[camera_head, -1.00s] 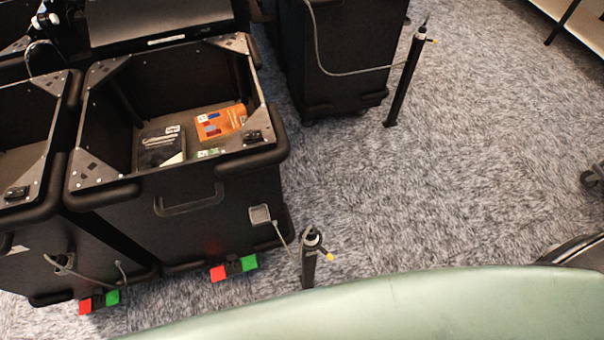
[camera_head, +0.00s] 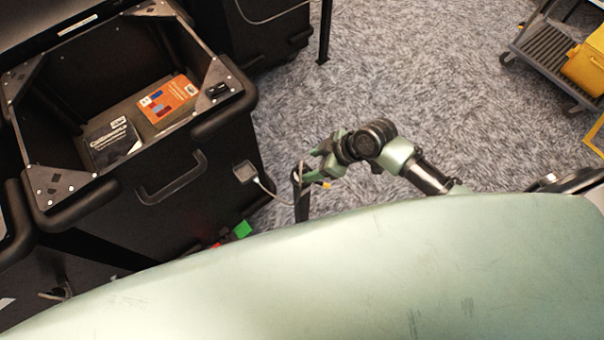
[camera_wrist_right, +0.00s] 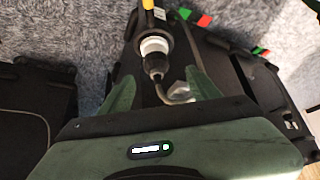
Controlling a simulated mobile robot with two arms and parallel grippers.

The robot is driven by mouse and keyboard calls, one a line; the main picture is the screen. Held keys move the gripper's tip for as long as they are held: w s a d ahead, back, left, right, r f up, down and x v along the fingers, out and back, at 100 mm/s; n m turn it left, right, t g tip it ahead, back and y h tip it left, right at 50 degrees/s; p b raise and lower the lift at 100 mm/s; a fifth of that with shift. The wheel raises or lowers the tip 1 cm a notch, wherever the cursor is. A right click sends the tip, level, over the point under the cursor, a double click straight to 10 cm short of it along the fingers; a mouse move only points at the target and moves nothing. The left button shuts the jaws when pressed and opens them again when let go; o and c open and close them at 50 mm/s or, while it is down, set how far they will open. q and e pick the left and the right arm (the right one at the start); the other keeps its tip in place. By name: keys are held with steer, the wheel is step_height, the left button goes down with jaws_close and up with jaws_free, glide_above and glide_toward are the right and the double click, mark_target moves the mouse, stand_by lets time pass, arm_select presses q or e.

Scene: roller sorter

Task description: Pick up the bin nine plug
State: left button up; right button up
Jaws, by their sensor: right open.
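A black plug with a white collar (camera_wrist_right: 155,60) sits in the top of a black post (camera_head: 301,200) on the carpet beside the nearest bin. No bin number is readable. A grey cable (camera_head: 272,193) runs from the post top to a square socket plate (camera_head: 244,172) on the bin. My right gripper (camera_head: 314,162) is at the post top, its fingers open. In the right wrist view the two green fingers (camera_wrist_right: 160,75) stand either side of the plug, with gaps on both sides. My left gripper is out of view.
The black bin (camera_head: 176,180) holds a dark book (camera_head: 112,142) and an orange box (camera_head: 168,100). Another black bin (camera_head: 262,30) stands behind. A cart with a yellow crate (camera_head: 588,62) is at the top right. Open carpet (camera_head: 420,80) lies between.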

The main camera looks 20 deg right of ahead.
mark_target(305, 168)
steer(key=x, duration=0.7)
steer(key=shift+w+d+f+p, duration=0.15)
steer(key=shift+d+p, duration=0.15)
steer(key=shift+p, duration=0.05)
steer(key=shift+c, duration=0.3)
jaws_close()
